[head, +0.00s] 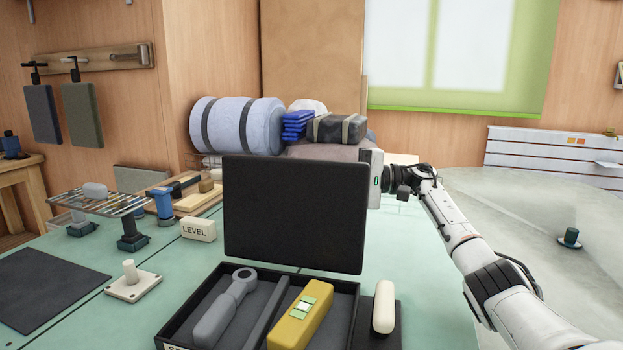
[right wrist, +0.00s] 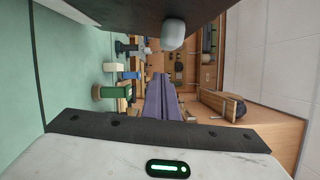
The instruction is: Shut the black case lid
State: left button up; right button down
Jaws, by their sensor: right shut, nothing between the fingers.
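The black case (head: 347,320) stands open on the green table in the head view. Its lid (head: 295,210) is raised, close to upright, at the far side of the case. A grey ring-headed tool (head: 213,318) and a yellow level (head: 302,318) lie in separate compartments. My right gripper (head: 374,180) is at the lid's upper right edge. Its fingers are hidden behind the lid in the head view, and I cannot tell whether they touch it. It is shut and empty. A dark surface fills the top of the right wrist view. My left gripper is not in view.
A white rounded handle (head: 383,308) on a black base stands right of the case. A "LEVEL" sign (head: 198,229), a wire rack (head: 100,203) and a white peg base (head: 132,281) are at left. A blue roll (head: 237,124) and bundles are behind the lid.

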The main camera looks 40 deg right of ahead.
aim_at(312, 180)
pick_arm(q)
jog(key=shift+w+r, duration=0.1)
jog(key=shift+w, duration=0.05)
pick_arm(e)
jog(key=shift+s+a+r, duration=0.25)
jog(key=shift+s+a, duration=0.75)
jog(key=shift+a, duration=0.3)
